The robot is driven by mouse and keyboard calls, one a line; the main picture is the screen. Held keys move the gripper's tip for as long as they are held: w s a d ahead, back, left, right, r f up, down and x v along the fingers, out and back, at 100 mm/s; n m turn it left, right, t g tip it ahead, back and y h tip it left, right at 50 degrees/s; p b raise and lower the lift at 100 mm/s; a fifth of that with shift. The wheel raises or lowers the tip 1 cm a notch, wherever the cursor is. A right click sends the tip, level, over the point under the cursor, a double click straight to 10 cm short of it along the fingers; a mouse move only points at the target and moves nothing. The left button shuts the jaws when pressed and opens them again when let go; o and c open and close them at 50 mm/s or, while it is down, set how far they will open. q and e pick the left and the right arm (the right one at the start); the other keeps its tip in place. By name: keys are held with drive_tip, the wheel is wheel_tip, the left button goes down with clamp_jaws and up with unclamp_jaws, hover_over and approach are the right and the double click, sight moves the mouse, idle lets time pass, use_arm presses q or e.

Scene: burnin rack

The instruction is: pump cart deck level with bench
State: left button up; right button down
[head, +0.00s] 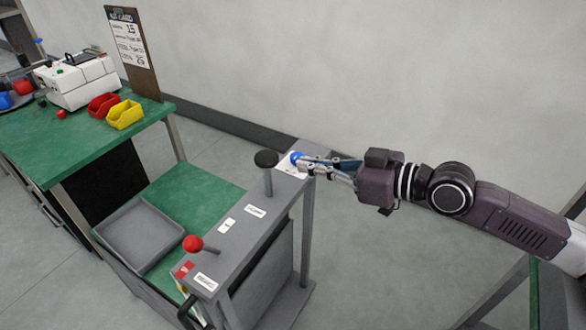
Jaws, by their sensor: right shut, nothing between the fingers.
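The cart (262,232) stands in the middle, with a green deck (192,186) that sits lower than the green bench top (95,140) at the left. A black-knobbed lever (266,160) rises from the cart's grey side panel. A red-knobbed lever (194,243) stands at its near end. A blue knob (296,158) is at the panel's far end. My right gripper (300,163) is shut with nothing held, its fingertips at the blue knob; whether they touch it I cannot tell. My left gripper is out of view.
A grey tray (110,224) lies on the deck. The bench carries a white machine (78,82), a red bin (103,105), a yellow bin (125,115) and a clipboard sign (133,50). Another table's edge (534,292) shows at lower right. Floor between is clear.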

drive_tip(key=shift+s+d+r, duration=0.2)
drive_tip(key=shift+s+d, duration=0.2)
drive_tip(key=shift+d, duration=0.05)
idle(0.8)
